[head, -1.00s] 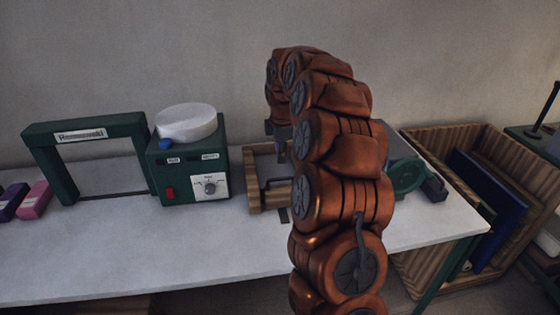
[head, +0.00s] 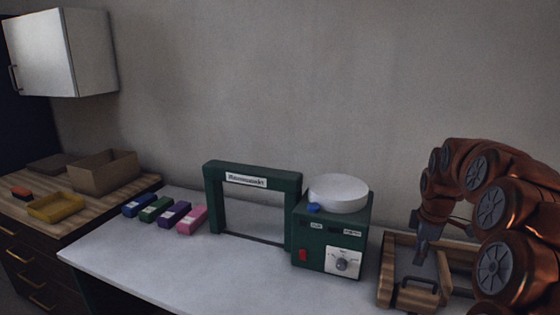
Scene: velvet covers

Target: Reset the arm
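My copper-coloured arm stands at the right side of the head view, bent over the white table. My gripper (head: 422,252) points down at the arm's left end, over a wooden tray (head: 386,272) with a dark handle. The gripper is small and dark here, and I cannot tell whether its fingers are open or shut. I cannot make out anything held in it. Part of the tray is hidden behind my arm.
A green machine with a white bowl (head: 338,193) stands left of the tray. A green arch (head: 252,180) is beside it. Several coloured blocks (head: 174,213) lie further left. A wooden counter (head: 95,212) holds a cardboard box (head: 104,171) and yellow tray (head: 56,206). The table's front left is clear.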

